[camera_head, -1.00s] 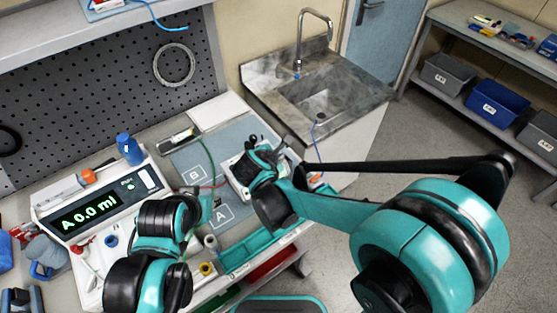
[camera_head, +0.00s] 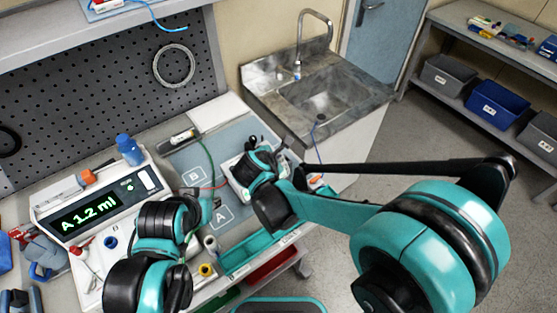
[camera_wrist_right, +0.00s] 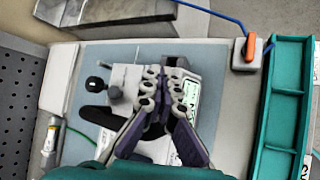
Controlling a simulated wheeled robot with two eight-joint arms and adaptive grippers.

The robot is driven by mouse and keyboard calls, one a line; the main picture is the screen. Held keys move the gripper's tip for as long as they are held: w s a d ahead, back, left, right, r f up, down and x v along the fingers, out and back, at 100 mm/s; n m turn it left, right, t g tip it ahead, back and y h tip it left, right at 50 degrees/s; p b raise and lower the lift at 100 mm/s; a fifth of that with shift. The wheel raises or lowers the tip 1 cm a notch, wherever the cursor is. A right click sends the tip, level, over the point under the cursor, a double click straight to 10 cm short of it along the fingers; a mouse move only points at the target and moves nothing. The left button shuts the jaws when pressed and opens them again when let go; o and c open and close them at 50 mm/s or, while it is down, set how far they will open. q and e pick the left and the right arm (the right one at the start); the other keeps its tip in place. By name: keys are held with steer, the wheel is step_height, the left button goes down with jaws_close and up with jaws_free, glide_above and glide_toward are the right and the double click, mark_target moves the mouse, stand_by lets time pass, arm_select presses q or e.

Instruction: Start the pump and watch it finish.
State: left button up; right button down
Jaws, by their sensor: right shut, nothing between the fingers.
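The white pump (camera_head: 147,190) stands at the left of the bench in the head view. Its lit green display (camera_head: 83,215) reads "A 1.2 ml". My right gripper (camera_wrist_right: 163,76) is shut and empty in the right wrist view. It is over a small white device (camera_wrist_right: 125,78) with black knobs and a pale label; I cannot tell whether it touches it. In the head view my right wrist hides much of that device. My left arm stands in front of the pump and hides part of the bench; its fingers do not show.
A grey mat marked A and B (camera_head: 185,158) lies under the device. A teal tray (camera_head: 240,262) runs along the bench front. A blue-capped bottle (camera_head: 129,150) stands behind the pump. A sink (camera_head: 315,95) is at the back. Floor at right is clear.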

steer(key=shift+r+p, duration=0.35)
steer(key=shift+r, duration=0.3)
step_height(320, 180, up, 5)
steer(key=p, duration=0.4)
stand_by(0.6)
